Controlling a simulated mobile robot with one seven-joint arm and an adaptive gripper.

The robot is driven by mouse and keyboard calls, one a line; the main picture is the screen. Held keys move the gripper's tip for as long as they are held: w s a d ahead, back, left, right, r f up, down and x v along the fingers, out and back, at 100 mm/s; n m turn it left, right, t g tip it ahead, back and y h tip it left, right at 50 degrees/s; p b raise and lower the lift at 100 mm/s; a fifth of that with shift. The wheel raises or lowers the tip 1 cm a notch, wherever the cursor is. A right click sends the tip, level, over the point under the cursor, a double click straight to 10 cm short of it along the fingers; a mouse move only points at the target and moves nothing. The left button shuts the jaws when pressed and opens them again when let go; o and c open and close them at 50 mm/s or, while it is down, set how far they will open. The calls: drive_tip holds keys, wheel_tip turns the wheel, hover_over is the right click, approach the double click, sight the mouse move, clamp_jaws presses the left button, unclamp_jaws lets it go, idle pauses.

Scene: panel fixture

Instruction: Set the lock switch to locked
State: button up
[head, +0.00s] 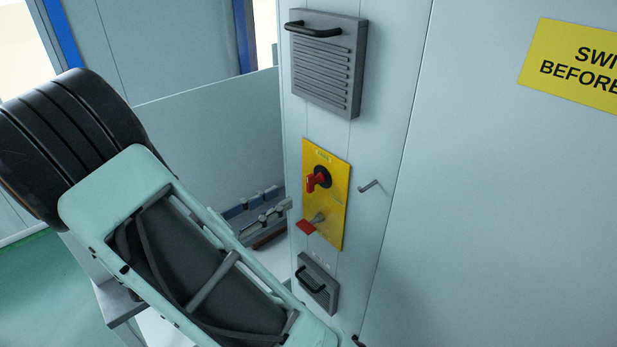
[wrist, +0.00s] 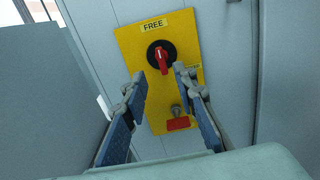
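The yellow plate (head: 339,212) on the grey panel carries a red rotary handle (head: 317,180) on a black round base. A label reading FREE (wrist: 153,25) sits above this handle in the wrist view, where the handle (wrist: 162,60) stands nearly upright in line with it. Another label is partly hidden behind the right finger. Lower on the plate, a grey stub bears a red piece (wrist: 178,123). My gripper (wrist: 157,76) is open and empty, its fingers pointing at the plate. In the head view, my gripper (head: 281,197) is left of the plate, apparently clear of the handle.
A grey louvred box (head: 326,65) with a black handle is above the plate, and a smaller handled box (head: 318,284) is below. A small hook (head: 370,186) sticks out right of the plate. A yellow warning sign (head: 575,65) is on the right-hand panel.

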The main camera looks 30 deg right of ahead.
sight(308, 184)
drive_tip(key=d, duration=0.3)
drive_tip(key=d+p, duration=0.1)
drive_tip(key=d, duration=0.2)
drive_tip(key=w+d, duration=0.1)
drive_tip(key=d, duration=0.3)
drive_tip(key=shift+w, duration=0.1)
drive_tip(key=shift+c, duration=0.4)
clamp_jaws()
